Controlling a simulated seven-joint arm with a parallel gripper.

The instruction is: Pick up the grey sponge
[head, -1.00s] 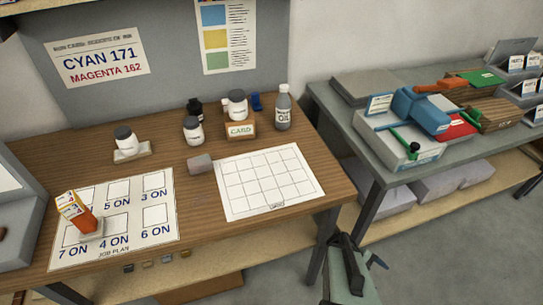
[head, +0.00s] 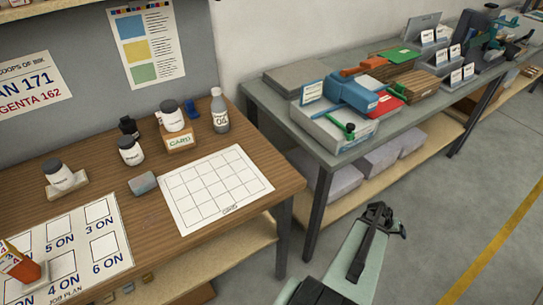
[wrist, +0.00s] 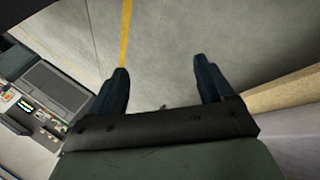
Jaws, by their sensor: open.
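The grey sponge (head: 143,183) is a small block lying on the wooden table in the head view, just left of the white grid sheet (head: 214,188). My gripper (head: 385,220) is low at the right of the head view, over the floor in front of the grey bench, well apart from the sponge. In the wrist view my gripper's two dark fingers (wrist: 160,75) are spread with nothing between them, and bare floor lies beyond. The sponge does not show in the wrist view.
Near the sponge are a white jar (head: 130,150), a jar on a wooden card block (head: 180,143), a grey bottle (head: 219,112) and a jar on a tray (head: 62,178). The job plan sheet (head: 75,245) lies at front left. A grey bench (head: 255,92) with equipment stands right.

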